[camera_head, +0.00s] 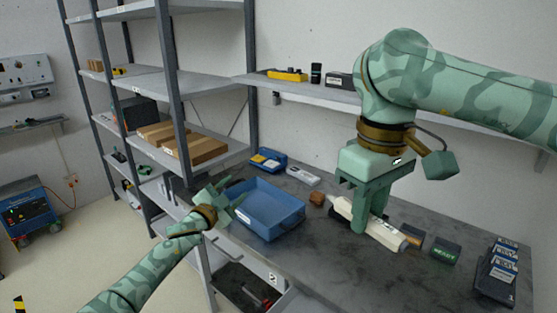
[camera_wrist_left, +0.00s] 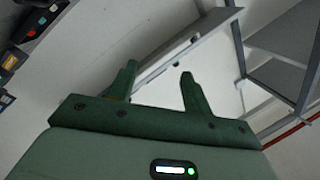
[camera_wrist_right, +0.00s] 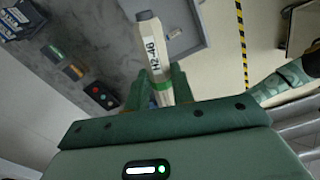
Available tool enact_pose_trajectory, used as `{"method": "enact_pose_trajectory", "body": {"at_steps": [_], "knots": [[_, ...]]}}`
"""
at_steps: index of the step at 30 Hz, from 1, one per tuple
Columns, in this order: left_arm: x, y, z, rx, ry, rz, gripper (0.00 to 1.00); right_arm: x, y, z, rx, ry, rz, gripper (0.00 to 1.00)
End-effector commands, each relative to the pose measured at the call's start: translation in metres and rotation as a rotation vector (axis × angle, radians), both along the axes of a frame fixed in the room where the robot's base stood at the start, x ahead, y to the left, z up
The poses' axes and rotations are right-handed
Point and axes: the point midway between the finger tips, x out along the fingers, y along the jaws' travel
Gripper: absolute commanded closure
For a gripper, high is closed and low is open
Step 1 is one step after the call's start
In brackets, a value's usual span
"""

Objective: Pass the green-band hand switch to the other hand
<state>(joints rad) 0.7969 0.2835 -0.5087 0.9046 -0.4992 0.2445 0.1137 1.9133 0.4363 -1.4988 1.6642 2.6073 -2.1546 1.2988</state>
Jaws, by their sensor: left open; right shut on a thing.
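The hand switch (camera_head: 385,232) is a long pale body, held by my right gripper (camera_head: 366,222) over the right part of the grey bench. In the right wrist view the hand switch (camera_wrist_right: 151,45) shows the label H2-46 and a green band (camera_wrist_right: 163,86) close to the fingers. The right fingers (camera_wrist_right: 160,88) are shut around it. I cannot tell how far it is above the bench. My left gripper (camera_head: 230,194) is open and empty at the left side of the blue tray, well apart from the switch. Its two spread fingers show in the left wrist view (camera_wrist_left: 158,84).
The blue tray (camera_head: 268,224) stands between the grippers. A dark box with a green label (camera_head: 445,252) and several dark bins (camera_head: 495,273) stand at right. Shelf uprights (camera_head: 172,75) rise behind the left gripper.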

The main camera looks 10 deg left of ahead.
Motion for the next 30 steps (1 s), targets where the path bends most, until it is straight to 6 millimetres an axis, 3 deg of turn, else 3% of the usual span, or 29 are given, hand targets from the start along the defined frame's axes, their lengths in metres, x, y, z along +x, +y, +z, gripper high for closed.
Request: {"method": "enact_pose_trajectory", "body": {"at_steps": [1, 3, 8, 12, 15, 17, 21, 24, 30], "knots": [[0.005, -0.009, 0.037, 0.015, -0.071, -0.047, 0.5, 0.0, 0.0, 0.0, 0.0, 0.0, 0.0, 1.0], [0.005, -0.025, 0.085, 0.036, -0.164, -0.124, 0.5, 0.0, 0.0, 0.0, 0.0, 0.0, 0.0, 1.0], [-0.014, -0.068, 0.191, 0.114, -0.368, -0.338, 0.5, 0.0, 0.0, 0.0, 0.0, 0.0, 0.0, 1.0], [-0.058, -0.111, 0.27, 0.238, -0.513, -0.59, 0.5, 0.0, 0.0, 0.0, 0.0, 0.0, 0.0, 1.0], [-0.11, -0.145, 0.306, 0.388, -0.555, -0.837, 0.5, 0.0, 0.0, 0.0, 0.0, 0.0, 0.0, 1.0], [-0.143, -0.16, 0.306, 0.499, -0.512, -0.998, 0.5, 0.0, 0.0, 0.0, 0.0, 0.0, 0.0, 1.0], [-0.193, -0.169, 0.259, 0.656, -0.26, -1.269, 0.5, 0.0, 0.0, 0.0, 0.0, 0.0, 0.0, 1.0], [-0.216, -0.166, 0.236, 0.698, -0.084, -1.376, 0.5, 0.0, 0.0, 0.0, 0.0, 0.0, 0.0, 1.0], [-0.235, -0.158, 0.223, 0.675, 0.121, -1.459, 0.5, 0.0, 0.0, 0.0, 0.0, 0.0, 0.0, 1.0]]}}
